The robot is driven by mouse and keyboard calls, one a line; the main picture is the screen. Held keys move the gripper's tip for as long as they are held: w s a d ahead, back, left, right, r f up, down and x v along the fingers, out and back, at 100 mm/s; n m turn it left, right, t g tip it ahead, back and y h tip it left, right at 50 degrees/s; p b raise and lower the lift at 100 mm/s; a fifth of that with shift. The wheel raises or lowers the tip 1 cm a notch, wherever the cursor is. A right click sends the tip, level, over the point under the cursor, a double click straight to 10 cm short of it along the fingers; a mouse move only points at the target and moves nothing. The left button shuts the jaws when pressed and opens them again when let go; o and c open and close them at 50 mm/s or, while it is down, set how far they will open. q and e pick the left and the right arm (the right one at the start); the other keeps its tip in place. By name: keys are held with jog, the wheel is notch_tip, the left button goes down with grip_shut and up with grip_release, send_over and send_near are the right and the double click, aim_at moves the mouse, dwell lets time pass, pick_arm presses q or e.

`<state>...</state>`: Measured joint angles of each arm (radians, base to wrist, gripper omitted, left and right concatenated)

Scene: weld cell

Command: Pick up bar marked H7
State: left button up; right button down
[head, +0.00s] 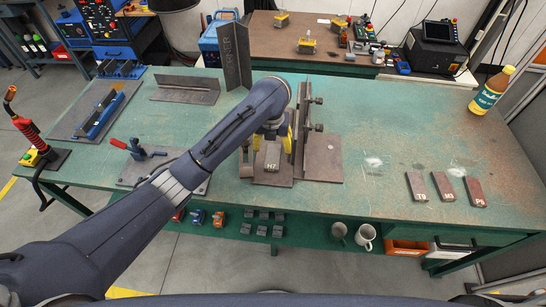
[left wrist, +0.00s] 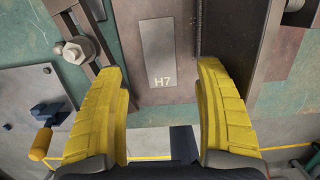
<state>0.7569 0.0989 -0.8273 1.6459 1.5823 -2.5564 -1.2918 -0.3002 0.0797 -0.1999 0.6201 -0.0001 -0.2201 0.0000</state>
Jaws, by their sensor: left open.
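The bar marked H7 (head: 271,157) is a grey flat bar lying on the brown steel plate of an upright fixture near the middle of the green bench. It also shows in the left wrist view (left wrist: 158,50), its H7 label toward the bottom. My left gripper (head: 266,141) is over the bar, partly hidden by my arm in the head view. In the left wrist view its yellow fingers (left wrist: 157,70) are open, one on each side of the bar's labelled end, with gaps between them and the bar. My right gripper is not in view.
Upright steel plates with bolts (head: 304,125) stand close to the right of the bar. Three similar bars, marked T9 (head: 417,186), M3 (head: 442,186) and P9 (head: 474,191), lie on the bench at right. A toggle clamp (head: 140,150) stands at left. A bottle (head: 491,91) stands at far right.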

aim_at(273, 156)
pick_arm(q)
jog(key=shift+w+f, duration=0.2)
jog(key=shift+f, duration=1.5)
jog(key=shift+w+f, duration=0.15)
jog(key=shift+f, duration=1.55)
jog(key=shift+c, duration=0.3)
grip_shut()
